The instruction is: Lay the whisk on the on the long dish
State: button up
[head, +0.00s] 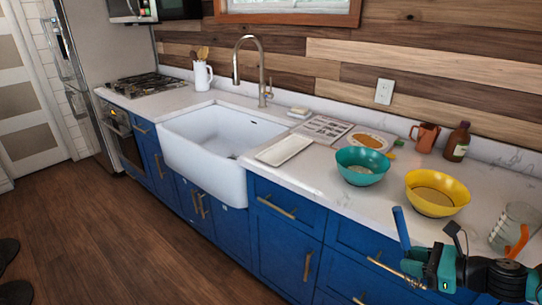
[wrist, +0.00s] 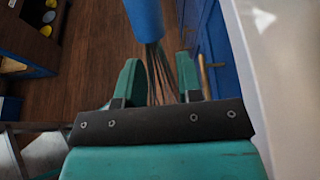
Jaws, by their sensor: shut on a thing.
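The whisk has a blue handle (head: 401,228) and thin wires. My gripper (head: 413,264) is shut on the whisk's wire part and holds it in front of the counter's edge at the lower right. In the head view the handle points up, tilted slightly left. In the wrist view the blue handle (wrist: 145,18) is at the top and the dark wires run down between the teal fingers of my gripper (wrist: 159,82). The lower wire ends are hidden. The long dish (head: 284,150), white and shallow, lies on the counter right of the sink. It looks empty, well left of my gripper.
A teal bowl (head: 361,168) and a yellow bowl (head: 437,195) stand between my gripper and the dish. A glass pitcher (head: 514,222) is close by at the right edge.

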aim_at(273, 159)
jog(key=u, duration=2.1)
jog(key=i, duration=1.85)
jog(key=z, duration=1.6)
